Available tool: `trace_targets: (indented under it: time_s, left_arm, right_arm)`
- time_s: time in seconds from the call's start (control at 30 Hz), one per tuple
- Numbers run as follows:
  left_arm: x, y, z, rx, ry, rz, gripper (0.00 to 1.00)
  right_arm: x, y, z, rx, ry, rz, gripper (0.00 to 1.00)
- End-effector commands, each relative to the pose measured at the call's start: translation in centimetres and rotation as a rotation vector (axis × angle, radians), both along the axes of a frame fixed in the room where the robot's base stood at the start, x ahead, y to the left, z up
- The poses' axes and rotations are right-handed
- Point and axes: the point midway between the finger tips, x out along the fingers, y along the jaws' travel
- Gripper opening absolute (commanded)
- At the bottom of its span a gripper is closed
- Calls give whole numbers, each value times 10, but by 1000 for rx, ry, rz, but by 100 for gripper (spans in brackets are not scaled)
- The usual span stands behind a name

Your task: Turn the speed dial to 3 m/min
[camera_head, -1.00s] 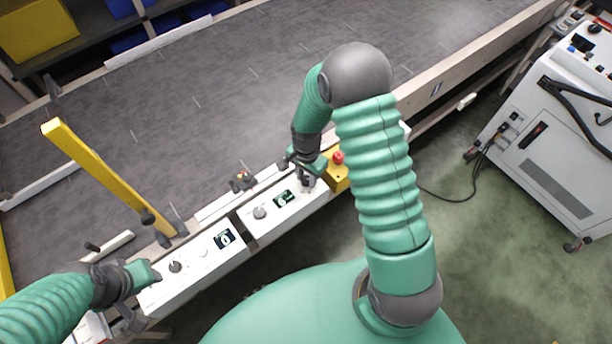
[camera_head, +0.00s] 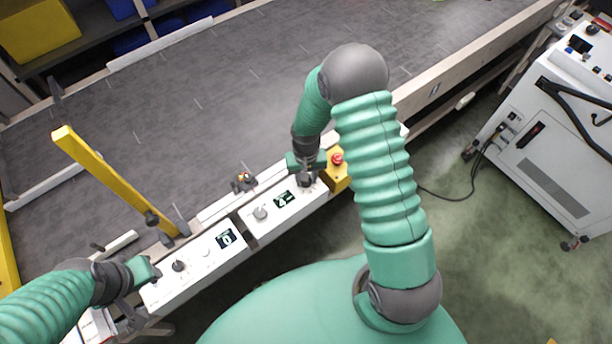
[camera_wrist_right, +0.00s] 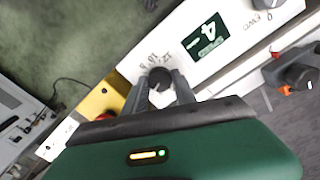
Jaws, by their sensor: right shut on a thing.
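The speed dial (camera_wrist_right: 160,78) is a round dark knob on a white control box (camera_head: 262,228). In the right wrist view it sits between the two fingertips of my right gripper (camera_wrist_right: 160,84), which is shut on it. In the head view my right gripper (camera_head: 306,178) is at the right end of this box, and its fingers partly hide the dial. The speed display (camera_wrist_right: 207,41) beside the dial reads 4; it also shows in the head view (camera_head: 284,200). My left gripper (camera_head: 142,272) is at the left end of the other control box; its fingers are unclear.
A yellow box with a red button (camera_head: 337,160) is just right of my right gripper. The left control box (camera_head: 200,262) has a knob and a display reading 0. A yellow bar (camera_head: 105,175) rises over the grey conveyor belt (camera_head: 215,110). A white machine (camera_head: 548,150) stands right.

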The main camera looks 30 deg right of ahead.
Motion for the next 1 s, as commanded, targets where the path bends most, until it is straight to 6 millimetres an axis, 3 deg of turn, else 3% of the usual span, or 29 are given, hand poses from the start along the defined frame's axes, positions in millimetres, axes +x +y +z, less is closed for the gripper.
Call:
trace_targets:
  time_s: [0.4,0.93,0.97,1.0]
  left_arm:
    - [0,0,6,0,0,0,36]
    - [0,0,6,0,0,0,36]
    - [0,0,6,0,0,0,36]
    - [0,0,6,0,0,0,36]
  right_arm:
    - [1,0,1,0,-4,194,0]
    - [1,0,1,-1,-4,218,0]
    - [1,0,1,-1,-4,218,33]
    - [1,0,1,-1,-4,218,39]
